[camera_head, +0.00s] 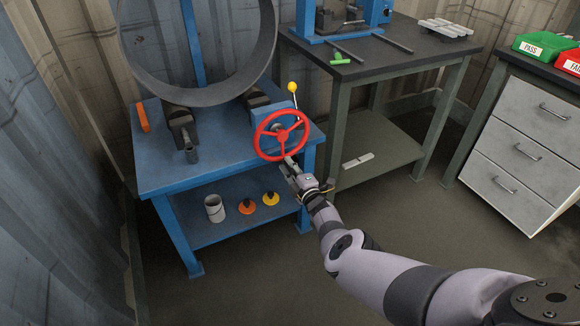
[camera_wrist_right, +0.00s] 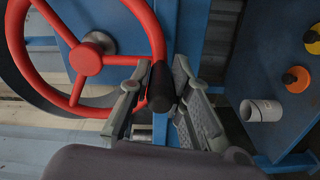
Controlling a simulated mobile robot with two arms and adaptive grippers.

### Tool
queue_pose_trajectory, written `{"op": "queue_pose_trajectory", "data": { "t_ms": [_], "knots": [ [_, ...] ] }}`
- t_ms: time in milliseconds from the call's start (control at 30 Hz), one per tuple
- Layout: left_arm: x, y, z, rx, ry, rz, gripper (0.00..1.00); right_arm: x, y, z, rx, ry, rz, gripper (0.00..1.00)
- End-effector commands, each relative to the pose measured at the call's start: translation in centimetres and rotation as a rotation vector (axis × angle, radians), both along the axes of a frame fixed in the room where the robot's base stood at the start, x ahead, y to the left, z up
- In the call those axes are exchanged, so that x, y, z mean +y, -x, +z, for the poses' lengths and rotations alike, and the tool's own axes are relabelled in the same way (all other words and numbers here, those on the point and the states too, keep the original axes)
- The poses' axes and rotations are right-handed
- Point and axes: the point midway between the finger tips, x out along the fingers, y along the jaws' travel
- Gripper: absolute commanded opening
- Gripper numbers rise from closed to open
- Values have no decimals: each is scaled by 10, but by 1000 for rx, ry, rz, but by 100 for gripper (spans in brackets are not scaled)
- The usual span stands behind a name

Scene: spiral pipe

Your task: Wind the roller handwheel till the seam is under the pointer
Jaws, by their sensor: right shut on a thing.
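The red handwheel (camera_head: 282,135) is on the front right of the blue roller stand, and it fills the upper left of the wrist view (camera_wrist_right: 86,58). My right gripper (camera_head: 291,170) is at the wheel's lower rim. In the wrist view its two fingers are on either side of the dark handle (camera_wrist_right: 161,86) and shut on it. The large grey pipe ring (camera_head: 205,96) stands upright on dark rollers (camera_head: 181,125). I cannot make out the seam or the pointer for certain; a blue upright (camera_head: 193,40) shows through the ring. My left gripper is out of view.
A yellow-knobbed lever (camera_head: 292,87) rises just behind the wheel. An orange bar (camera_head: 142,118) lies on the blue stand (camera_head: 160,172). A white cup (camera_head: 214,209) and orange and yellow items are on its lower shelf. A dark workbench (camera_head: 415,55) stands right. The front floor is clear.

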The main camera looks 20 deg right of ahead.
Motion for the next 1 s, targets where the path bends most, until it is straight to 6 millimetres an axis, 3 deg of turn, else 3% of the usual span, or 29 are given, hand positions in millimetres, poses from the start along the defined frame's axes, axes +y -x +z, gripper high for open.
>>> {"op": "queue_pose_trajectory", "data": {
  "t_ms": [67,100,400,767,1000],
  "knots": [
    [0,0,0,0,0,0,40,6,1,-4,5,0,9,0],
    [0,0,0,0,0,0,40,6,1,-4,6,0,9,19],
    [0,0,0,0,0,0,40,4,1,-2,4,1,6,39],
    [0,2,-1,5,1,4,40,1,2,-1,1,3,2,39],
    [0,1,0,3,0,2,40,0,14,-4,5,5,2,39]
  ]
}}
